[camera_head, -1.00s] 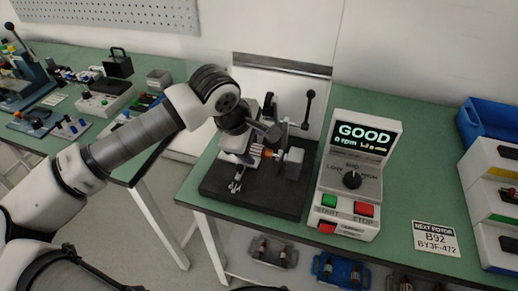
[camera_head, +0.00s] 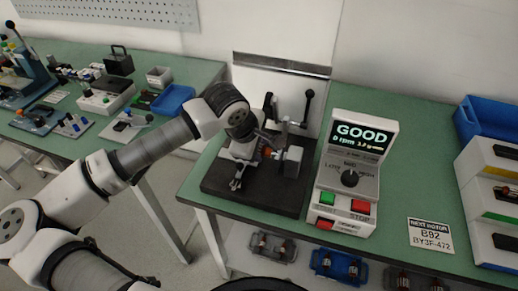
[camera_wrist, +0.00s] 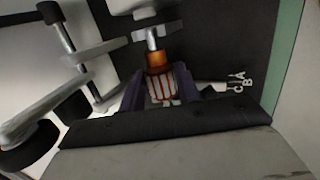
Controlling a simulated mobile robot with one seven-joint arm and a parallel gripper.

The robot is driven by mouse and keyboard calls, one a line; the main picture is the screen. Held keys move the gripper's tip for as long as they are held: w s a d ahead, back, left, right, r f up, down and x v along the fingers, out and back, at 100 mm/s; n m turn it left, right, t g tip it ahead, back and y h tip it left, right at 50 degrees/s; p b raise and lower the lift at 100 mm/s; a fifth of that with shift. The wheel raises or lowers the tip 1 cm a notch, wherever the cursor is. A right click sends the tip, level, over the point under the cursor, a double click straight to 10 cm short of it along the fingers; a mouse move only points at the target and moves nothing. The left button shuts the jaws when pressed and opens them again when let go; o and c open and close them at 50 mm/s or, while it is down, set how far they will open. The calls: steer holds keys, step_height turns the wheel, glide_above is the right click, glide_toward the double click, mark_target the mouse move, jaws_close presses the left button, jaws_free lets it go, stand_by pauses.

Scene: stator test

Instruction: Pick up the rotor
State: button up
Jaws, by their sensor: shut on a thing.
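The rotor (camera_wrist: 158,64) shows in the wrist view, with an orange collar, a striped silver-and-copper body and a thin shaft. Its shaft end meets a grey part of the test fixture. My gripper (camera_wrist: 160,92) has one dark finger on each side of the striped body and is shut on it. In the head view my gripper (camera_head: 247,152) is over the black fixture base (camera_head: 222,186), and the rotor's orange part (camera_head: 267,152) shows just right of it. Most of the rotor is hidden there by my arm.
Right of the fixture stands a test box (camera_head: 345,185) whose screen reads GOOD. A dark lever (camera_head: 307,105) rises behind the fixture. A card (camera_head: 431,234) lies on the bench, left of drawers and a blue bin (camera_head: 490,125). Trays with rotors (camera_head: 340,267) sit on the lower shelf.

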steer(key=shift+r, duration=0.1)
steer(key=shift+r+b, duration=0.45)
steer(key=shift+r, duration=0.15)
step_height(320, 180, up, 2)
steer(key=shift+s+a+b, duration=0.1)
steer(key=shift+a+b, duration=0.05)
steer(key=shift+b, duration=0.45)
steer(key=s+a+b, duration=0.1)
steer(key=s+a, duration=0.2)
steer(key=s, duration=0.1)
steer(key=s+a+b, duration=0.2)
steer(key=s+a, duration=0.2)
steer(key=s, duration=0.1)
steer(key=s+a+b, duration=0.2)
steer(key=s+a, duration=0.2)
steer(key=s, duration=0.1)
steer(key=shift+r, duration=0.15)
step_height(320, 180, up, 5)
steer(key=shift+f+p, duration=0.1)
steer(key=shift+p, duration=0.65)
steer(key=shift+w, duration=0.15)
